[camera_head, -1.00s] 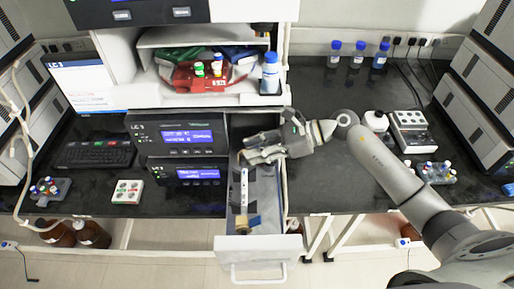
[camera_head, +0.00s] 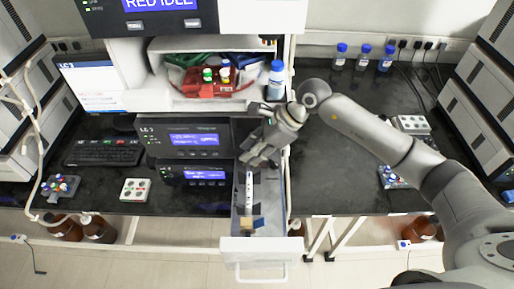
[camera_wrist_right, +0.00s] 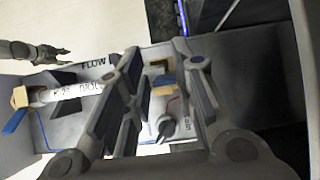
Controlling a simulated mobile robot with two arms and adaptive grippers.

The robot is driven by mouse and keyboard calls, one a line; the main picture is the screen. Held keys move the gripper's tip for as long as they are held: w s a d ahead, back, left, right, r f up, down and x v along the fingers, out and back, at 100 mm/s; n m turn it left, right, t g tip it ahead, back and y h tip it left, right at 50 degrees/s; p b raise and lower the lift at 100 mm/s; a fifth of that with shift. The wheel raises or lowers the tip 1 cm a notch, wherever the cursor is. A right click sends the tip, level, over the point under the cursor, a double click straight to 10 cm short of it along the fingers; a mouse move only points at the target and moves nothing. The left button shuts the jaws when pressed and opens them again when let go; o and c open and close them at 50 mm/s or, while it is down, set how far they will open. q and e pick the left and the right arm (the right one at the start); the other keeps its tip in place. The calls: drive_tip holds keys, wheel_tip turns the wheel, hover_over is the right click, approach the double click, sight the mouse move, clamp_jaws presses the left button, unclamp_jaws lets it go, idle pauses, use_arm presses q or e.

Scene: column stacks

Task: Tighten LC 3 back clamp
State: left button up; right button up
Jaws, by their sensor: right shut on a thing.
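The LC 3 drawer (camera_head: 262,243) is pulled out below the LC 3 unit. A white column (camera_head: 249,188) lies lengthwise in it, printed with text in the right wrist view (camera_wrist_right: 82,90). A tan and blue clamp (camera_head: 250,223) is at the column's front end, also in the right wrist view (camera_wrist_right: 19,98). The back clamp (camera_wrist_right: 163,86), tan, shows between the fingers of my right gripper (camera_head: 252,158). That gripper is shut on it, though finger contact is partly hidden. My left gripper (camera_wrist_right: 45,53) shows small in the right wrist view, fingers apparently spread.
A dark round knob (camera_wrist_right: 165,127) and red tubing are in the drawer. The LC 3 displays (camera_head: 193,138) stand left of it.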

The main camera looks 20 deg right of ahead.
drive_tip(key=shift+w+a+r+h, duration=0.3)
drive_tip(key=shift+a+h, duration=0.1)
drive_tip(key=shift+h, duration=0.5)
drive_tip(key=h+b, duration=0.1)
drive_tip(key=a+g+h, duration=0.1)
drive_tip(key=shift+w+f+h+b, duration=0.15)
drive_tip(key=shift+f+h+b, duration=0.05)
drive_tip(key=shift+h+b, duration=0.2)
drive_tip(key=h+b, duration=0.1)
drive_tip(key=a+g+h+b, duration=0.1)
drive_tip(key=h+b, duration=0.1)
drive_tip(key=h, duration=0.1)
drive_tip(key=shift+w+a+f, duration=0.15)
drive_tip(key=shift+a+f, duration=0.15)
drive_tip(key=shift+f, duration=0.1)
drive_tip(key=shift+a+f+g+h+b, duration=0.2)
drive_tip(key=shift+g+h+b, duration=0.1)
drive_tip(key=shift+h+b, duration=0.35)
drive_tip(key=shift+a+f+g+h+b, duration=0.1)
drive_tip(key=shift+a+g+h+b, duration=0.15)
drive_tip(key=shift+h+b, duration=0.35)
drive_tip(key=shift+d, duration=0.1)
drive_tip(key=o, duration=0.9)
drive_tip(key=shift+c, duration=0.2)
drive_tip(key=shift+r, duration=0.1)
